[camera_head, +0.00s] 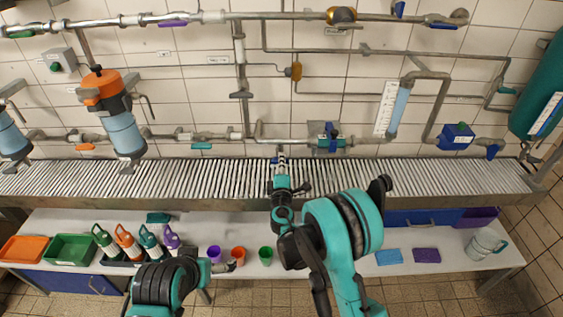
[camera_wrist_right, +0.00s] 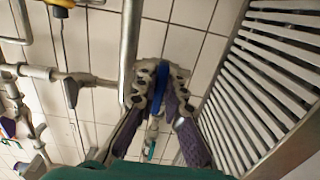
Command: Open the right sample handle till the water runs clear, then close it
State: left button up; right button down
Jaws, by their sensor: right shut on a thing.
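The right sample handle is a blue lever (camera_wrist_right: 160,85), seen in the right wrist view. My right gripper (camera_wrist_right: 158,88) is shut on it, with a finger on either side. In the head view my right gripper (camera_head: 281,159) reaches the lower pipe line just above the grating, and the fingers cover most of the handle. No water stream can be made out in either view, so its colour cannot be told. My left gripper (camera_head: 231,265) is low at the front, near the cups and away from the pipes; its fingers are too small to judge.
A slatted grating (camera_head: 400,175) runs across below the pipes. A blue-handled valve (camera_head: 330,137) sits right of my right gripper.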

dwell(0.4)
jog(key=c, duration=1.6)
grip_release()
jog(key=s, duration=0.7)
jog(key=shift+s, duration=0.25)
